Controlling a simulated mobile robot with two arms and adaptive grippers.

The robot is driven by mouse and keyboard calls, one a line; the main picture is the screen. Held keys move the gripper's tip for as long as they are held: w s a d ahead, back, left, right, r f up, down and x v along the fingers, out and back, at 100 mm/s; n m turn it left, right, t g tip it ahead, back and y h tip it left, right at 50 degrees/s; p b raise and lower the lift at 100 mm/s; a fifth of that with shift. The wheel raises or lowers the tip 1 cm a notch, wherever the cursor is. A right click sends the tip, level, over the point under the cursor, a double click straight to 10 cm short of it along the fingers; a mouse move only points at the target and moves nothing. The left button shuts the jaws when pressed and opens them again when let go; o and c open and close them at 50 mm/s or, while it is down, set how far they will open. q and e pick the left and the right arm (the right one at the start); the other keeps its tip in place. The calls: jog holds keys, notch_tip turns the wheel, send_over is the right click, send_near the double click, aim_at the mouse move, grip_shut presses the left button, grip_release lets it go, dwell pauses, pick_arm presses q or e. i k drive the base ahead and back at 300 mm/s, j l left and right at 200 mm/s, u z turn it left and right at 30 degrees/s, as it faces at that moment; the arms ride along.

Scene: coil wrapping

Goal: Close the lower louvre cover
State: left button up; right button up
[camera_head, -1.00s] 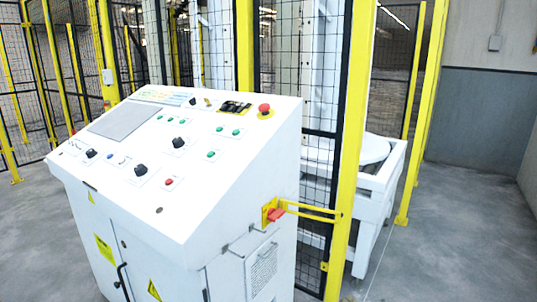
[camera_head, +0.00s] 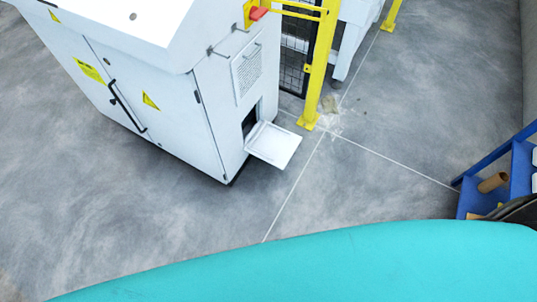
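The lower louvre cover (camera_head: 273,145) is a white flap near the bottom of the white control cabinet's (camera_head: 165,105) right side. It is swung down and sticks outward, with a dark opening (camera_head: 250,120) showing behind it. A closed upper louvre panel (camera_head: 247,73) with slots sits above it on the same side. Neither of my grippers is in the view.
A yellow fence post (camera_head: 318,75) stands on the floor right of the cabinet. A blue shelf (camera_head: 515,170) with a brown tube (camera_head: 492,182) is at the right edge. A large turquoise surface (camera_head: 300,270) fills the bottom. The grey floor (camera_head: 370,150) between is mostly clear.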

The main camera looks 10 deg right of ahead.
aim_at(275, 145)
jog(key=i+l+u, duration=0.1)
jog(key=u, duration=0.35)
jog(key=l+u, duration=0.35)
jog(key=u, duration=0.15)
jog(key=l+u, duration=0.25)
jog(key=u, duration=0.2)
